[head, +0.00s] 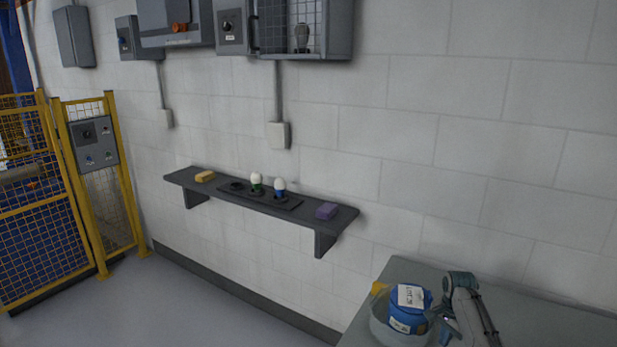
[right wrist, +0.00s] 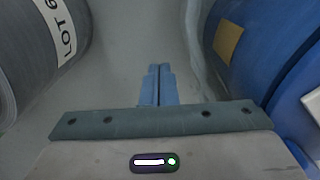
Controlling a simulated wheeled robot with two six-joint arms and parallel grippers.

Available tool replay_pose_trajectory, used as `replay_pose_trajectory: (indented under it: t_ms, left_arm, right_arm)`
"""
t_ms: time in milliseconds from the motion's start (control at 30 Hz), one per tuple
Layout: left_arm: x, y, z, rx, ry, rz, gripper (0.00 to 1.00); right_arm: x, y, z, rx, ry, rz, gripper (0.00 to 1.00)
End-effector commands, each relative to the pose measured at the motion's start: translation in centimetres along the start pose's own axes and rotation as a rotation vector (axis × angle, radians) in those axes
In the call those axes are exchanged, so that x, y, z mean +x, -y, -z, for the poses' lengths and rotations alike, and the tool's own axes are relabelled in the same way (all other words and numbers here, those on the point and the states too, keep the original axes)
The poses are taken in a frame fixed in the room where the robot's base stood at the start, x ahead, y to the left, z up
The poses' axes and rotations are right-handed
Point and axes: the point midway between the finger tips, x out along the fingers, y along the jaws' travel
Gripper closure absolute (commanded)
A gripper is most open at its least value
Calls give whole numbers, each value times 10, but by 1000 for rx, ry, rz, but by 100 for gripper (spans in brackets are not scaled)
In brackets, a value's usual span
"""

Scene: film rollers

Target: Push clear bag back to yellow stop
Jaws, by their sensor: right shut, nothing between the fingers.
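On the grey table (head: 520,305) at the lower right, a clear-grey rounded thing (head: 381,332), perhaps the clear bag, is partly cut off by the picture's bottom edge. It is beside or around a blue roll (head: 424,299); I cannot tell which. A small yellow piece (head: 378,288), likely the yellow stop, shows behind them. My right gripper (head: 446,334) is low beside the blue roll. In the right wrist view its blue fingers (right wrist: 154,75) are shut and empty, between a grey rounded thing (right wrist: 25,65) labelled LOT and a blue one (right wrist: 275,50). My left gripper is out of view.
A white label (head: 411,295) sits on the blue roll. The table right of my arm is clear up to the block wall (head: 480,150). A wall shelf (head: 335,217) with small items stands further left, and a yellow mesh fence (head: 45,225) is at far left.

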Motion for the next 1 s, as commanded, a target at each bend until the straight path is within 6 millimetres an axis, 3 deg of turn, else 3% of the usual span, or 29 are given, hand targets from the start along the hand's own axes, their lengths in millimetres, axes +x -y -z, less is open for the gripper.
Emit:
replay_pose_trajectory:
  t_ms: [800,1000]
  left_arm:
    - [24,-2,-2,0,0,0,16]
    - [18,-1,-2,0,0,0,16]
  right_arm:
    - [1,33,-11,-1,1,3,100]
    - [-2,30,-10,0,0,1,100]
